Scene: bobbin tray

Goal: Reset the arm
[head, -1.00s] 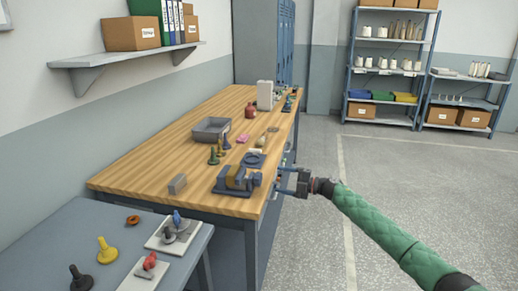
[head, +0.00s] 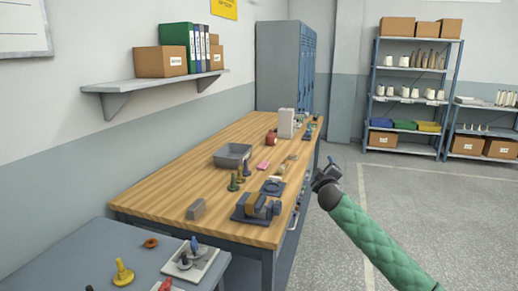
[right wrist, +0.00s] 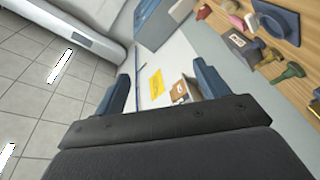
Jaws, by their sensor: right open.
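My right gripper (head: 326,172) is at the right side of the wooden workbench (head: 185,177), out past its edge, with the green-sleeved arm coming in from the lower right. In the right wrist view the two blue fingers of the right gripper (right wrist: 165,88) are spread apart with nothing between them. The bench and its small objects show tilted at the upper right of that view. My left gripper is not in view.
On the bench are a grey tray (head: 233,155), a dark fixture (head: 256,207), small green and yellow bobbins (head: 237,179) and a grey block (head: 196,209). A grey side table (head: 140,258) stands at the front left. The floor (head: 440,220) to the right is clear.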

